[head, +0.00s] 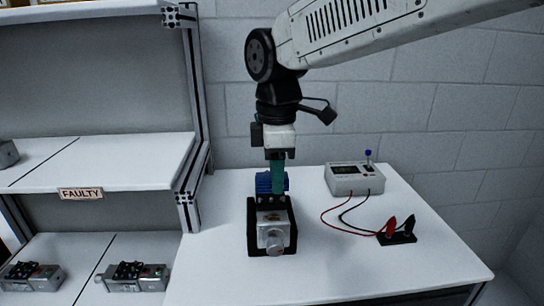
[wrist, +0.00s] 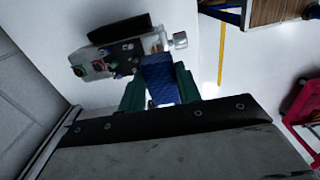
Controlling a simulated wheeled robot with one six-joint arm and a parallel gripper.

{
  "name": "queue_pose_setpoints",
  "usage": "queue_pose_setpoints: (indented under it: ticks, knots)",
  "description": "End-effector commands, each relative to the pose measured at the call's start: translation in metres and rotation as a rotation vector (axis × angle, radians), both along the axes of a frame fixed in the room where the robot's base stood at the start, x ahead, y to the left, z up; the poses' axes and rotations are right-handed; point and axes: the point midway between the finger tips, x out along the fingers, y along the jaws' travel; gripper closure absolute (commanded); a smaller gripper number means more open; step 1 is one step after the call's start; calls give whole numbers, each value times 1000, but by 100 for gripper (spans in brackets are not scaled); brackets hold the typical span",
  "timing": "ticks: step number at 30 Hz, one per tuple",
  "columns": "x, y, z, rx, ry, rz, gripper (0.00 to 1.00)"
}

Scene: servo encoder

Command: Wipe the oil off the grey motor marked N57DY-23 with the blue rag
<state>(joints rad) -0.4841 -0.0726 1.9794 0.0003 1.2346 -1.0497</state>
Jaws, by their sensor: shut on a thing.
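A grey motor (head: 270,222) sits in a black cradle (head: 252,240) on the white table, its shaft end toward the head camera. Its marking is too small to read. A small brownish patch shows on its top, and also near its shaft end in the wrist view (wrist: 157,46). My gripper (head: 277,178), with teal fingers, is shut on the blue rag (head: 264,183) above the motor's far end. In the wrist view the rag (wrist: 160,82) hangs between the fingers and overlaps the motor's (wrist: 122,56) edge; I cannot tell whether they touch.
A grey meter box (head: 354,180) stands at the back right, with red and black leads running to clips on a black block (head: 397,238). At left is a shelf with a FAULTY label (head: 80,194) and more grey motors (head: 135,277). The table's front right is clear.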

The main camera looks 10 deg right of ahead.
Motion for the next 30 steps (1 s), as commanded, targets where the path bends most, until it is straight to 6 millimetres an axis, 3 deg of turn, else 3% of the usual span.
queue_pose_setpoints:
  ticks: [18,30]
  knots:
    - [0,1,-44,0,1,2,92]
    - [-1,2,-50,0,0,3,92]
